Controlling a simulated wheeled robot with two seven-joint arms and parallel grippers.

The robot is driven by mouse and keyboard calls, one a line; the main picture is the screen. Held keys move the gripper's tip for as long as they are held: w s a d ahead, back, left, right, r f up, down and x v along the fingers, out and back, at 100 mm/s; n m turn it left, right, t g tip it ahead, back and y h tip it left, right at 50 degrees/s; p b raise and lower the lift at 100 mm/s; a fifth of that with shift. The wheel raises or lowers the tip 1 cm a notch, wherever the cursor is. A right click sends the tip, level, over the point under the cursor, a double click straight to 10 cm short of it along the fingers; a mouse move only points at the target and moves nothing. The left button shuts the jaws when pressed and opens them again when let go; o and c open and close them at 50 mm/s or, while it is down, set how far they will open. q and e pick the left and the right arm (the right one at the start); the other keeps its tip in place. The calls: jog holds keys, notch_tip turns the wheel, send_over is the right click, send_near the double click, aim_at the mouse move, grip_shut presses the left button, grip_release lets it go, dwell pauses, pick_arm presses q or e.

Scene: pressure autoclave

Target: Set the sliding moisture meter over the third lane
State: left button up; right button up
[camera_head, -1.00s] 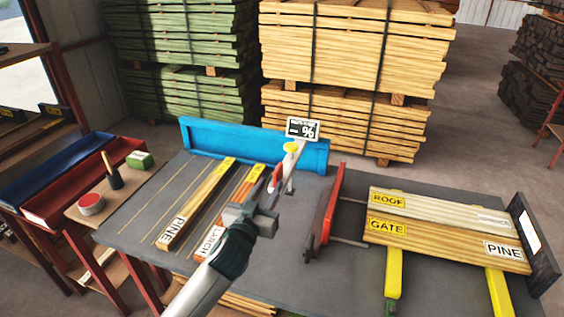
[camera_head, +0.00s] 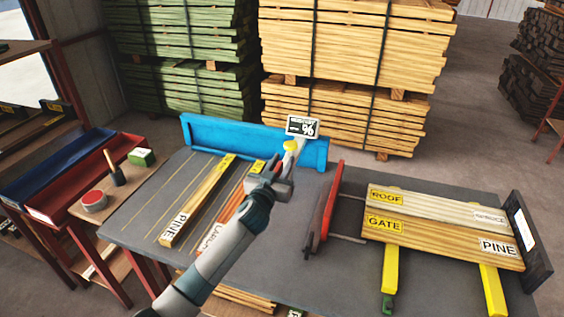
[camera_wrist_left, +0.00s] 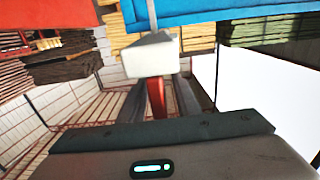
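The moisture meter shows as a small black-and-white "%" sign (camera_head: 302,126) with a yellow knob (camera_head: 291,146) on a pale bar, in front of the blue fence (camera_head: 225,143). My left gripper (camera_head: 272,178) is at the near end of the meter, beside the labelled boards. In the left wrist view a white block (camera_wrist_left: 150,57) and a red part (camera_wrist_left: 156,98) show. The red part stands between my two dark fingers (camera_wrist_left: 160,100), with gaps beside it. A PINE board (camera_head: 199,200) and a LARCH board (camera_head: 232,202) lie in lanes. My arm partly hides the LARCH board. My right gripper is out of view.
A red upright plate (camera_head: 325,212) stands right of my left gripper. Farther right, ROOF and GATE boards (camera_head: 430,225) lie on yellow supports (camera_head: 390,275). Thin lane lines mark bare grey table (camera_head: 150,200) left of the PINE board. Red and blue bins stand at the left.

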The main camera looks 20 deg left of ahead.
pick_arm(q)
grip_shut()
jog(key=a, duration=1.7)
jog(key=shift+w, duration=0.3)
grip_release()
